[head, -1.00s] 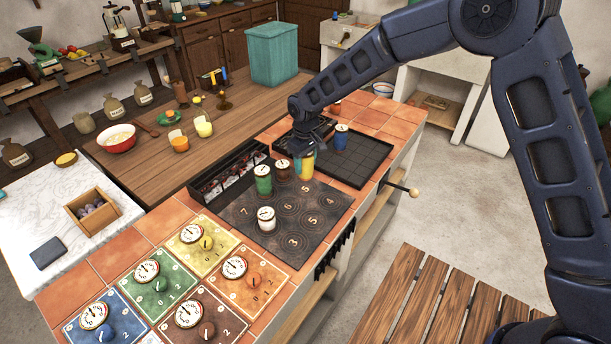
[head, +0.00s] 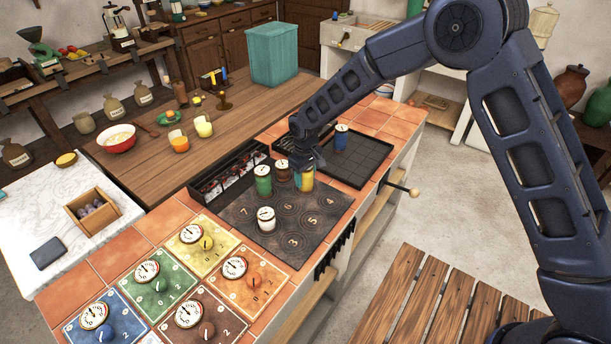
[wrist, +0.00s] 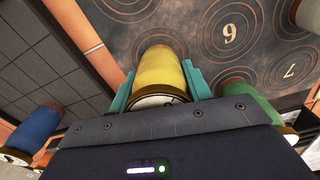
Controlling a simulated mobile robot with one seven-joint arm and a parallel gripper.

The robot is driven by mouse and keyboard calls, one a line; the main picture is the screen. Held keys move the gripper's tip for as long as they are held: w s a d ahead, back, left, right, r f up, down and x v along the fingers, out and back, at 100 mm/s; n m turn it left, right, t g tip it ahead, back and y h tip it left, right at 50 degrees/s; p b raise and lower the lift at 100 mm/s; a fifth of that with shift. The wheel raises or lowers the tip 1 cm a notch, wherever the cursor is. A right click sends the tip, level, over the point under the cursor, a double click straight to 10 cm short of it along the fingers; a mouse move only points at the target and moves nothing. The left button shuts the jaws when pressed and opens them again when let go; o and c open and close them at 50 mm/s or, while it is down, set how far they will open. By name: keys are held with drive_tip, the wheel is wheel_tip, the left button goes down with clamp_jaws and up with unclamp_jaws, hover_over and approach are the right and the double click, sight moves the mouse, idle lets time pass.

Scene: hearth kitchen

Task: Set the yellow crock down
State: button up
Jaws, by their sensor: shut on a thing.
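The yellow crock (head: 305,182) is upright between the fingers of my gripper (head: 304,167), over the right part of the dark hob plate (head: 325,204) with numbered rings. In the wrist view the yellow crock (wrist: 162,70) sits between the two teal fingers of my gripper (wrist: 160,88), which are shut on it. A ring marked 6 shows beside it. I cannot tell whether its base touches the plate. The ring right under it is mostly hidden.
On the plate, a green crock (head: 263,181) and a brown one (head: 282,172) stand left of the yellow crock, with a white one (head: 266,222) nearer. A blue crock (head: 341,137) stands on the black gridded tray (head: 365,160). The plate's near right is bare.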

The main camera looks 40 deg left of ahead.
drive_tip(key=o, duration=1.2)
drive_tip(key=shift+o, duration=0.2)
wheel_tip(320, 180, up, 12)
drive_tip(key=shift+r, duration=0.15)
